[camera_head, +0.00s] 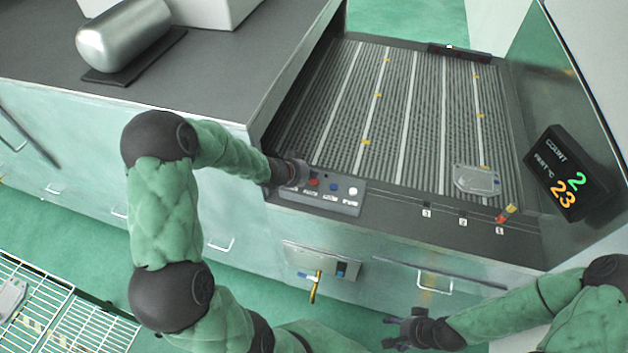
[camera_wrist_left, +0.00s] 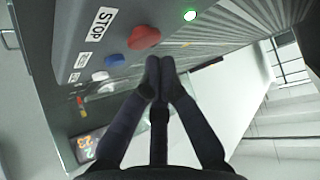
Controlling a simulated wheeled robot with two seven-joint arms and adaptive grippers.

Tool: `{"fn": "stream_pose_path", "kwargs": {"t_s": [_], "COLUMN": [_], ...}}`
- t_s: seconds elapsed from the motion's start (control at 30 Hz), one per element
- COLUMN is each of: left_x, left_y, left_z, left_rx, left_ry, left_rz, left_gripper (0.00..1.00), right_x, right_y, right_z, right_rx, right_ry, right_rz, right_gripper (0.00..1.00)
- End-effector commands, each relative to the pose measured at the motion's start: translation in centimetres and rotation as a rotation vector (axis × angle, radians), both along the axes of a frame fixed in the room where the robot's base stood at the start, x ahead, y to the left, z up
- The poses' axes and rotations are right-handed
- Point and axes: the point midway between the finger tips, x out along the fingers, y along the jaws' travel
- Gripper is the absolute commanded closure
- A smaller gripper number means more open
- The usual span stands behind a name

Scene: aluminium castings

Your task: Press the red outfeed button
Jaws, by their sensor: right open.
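The red button (camera_head: 313,183) sits on a dark control box at the near left corner of the roller bed. In the left wrist view the red button (camera_wrist_left: 145,37) shows large, just beyond and slightly left of my fingertips. My left gripper (camera_head: 297,173) is beside it at the box's left end. In the left wrist view the left gripper (camera_wrist_left: 160,72) has its fingertips together, holding nothing. I cannot tell whether they touch the button. My right gripper (camera_head: 396,332) is open and empty, low in front of the cabinet.
Blue (camera_head: 333,187) and white (camera_head: 352,191) buttons sit right of the red one. A flat metal casting (camera_head: 476,180) lies on the rollers. A display (camera_head: 566,173) reads 2 and 23. A metal cylinder (camera_head: 124,36) lies on the left counter.

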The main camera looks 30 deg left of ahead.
Motion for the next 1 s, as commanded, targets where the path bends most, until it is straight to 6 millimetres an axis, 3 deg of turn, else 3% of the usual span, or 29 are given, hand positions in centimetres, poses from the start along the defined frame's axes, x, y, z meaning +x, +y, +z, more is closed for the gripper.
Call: {"fn": "stream_pose_path", "kwargs": {"t_s": [1.0], "left_x": [-0.02], "left_y": [-0.01], "left_z": [-0.88], "left_rx": [0.000], "left_ry": [0.000], "left_rz": [0.000], "left_gripper": [1.00], "right_x": [-0.01], "right_y": [0.01], "right_z": [-0.52], "right_rx": [0.000], "right_ry": [0.000], "right_rz": [0.000], "right_gripper": [0.34]}}
